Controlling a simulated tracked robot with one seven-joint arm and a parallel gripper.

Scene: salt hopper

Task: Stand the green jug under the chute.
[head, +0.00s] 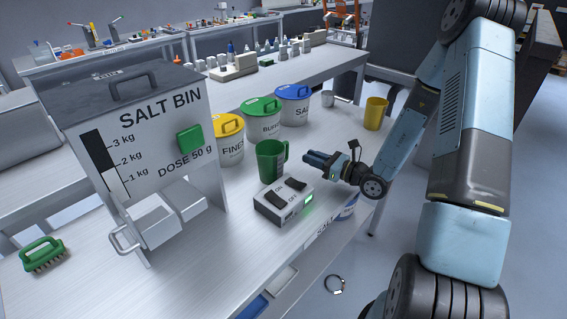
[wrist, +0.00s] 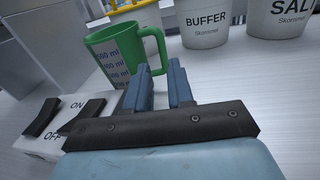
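The green jug (head: 268,163) stands upright on the bench, right of the salt bin. In the wrist view the jug (wrist: 110,55) shows volume marks on its side and its handle toward my fingers. My gripper (head: 306,157) is just right of the jug. In the wrist view my gripper (wrist: 160,67) has its two blue fingers apart with nothing between them, near the handle and seemingly not touching it. The salt bin (head: 140,140) stands at left with a green dose button (head: 190,139). Boxy grey parts (head: 180,198) jut from its lower front; I cannot tell exactly which is the chute.
A white switch box (head: 283,203) sits just in front of the jug. Lidded tubs with yellow (head: 229,150), green (head: 263,125) and blue (head: 293,112) lids stand behind it. A yellow cup (head: 375,114) is at right. A green brush (head: 42,254) lies left of the bin.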

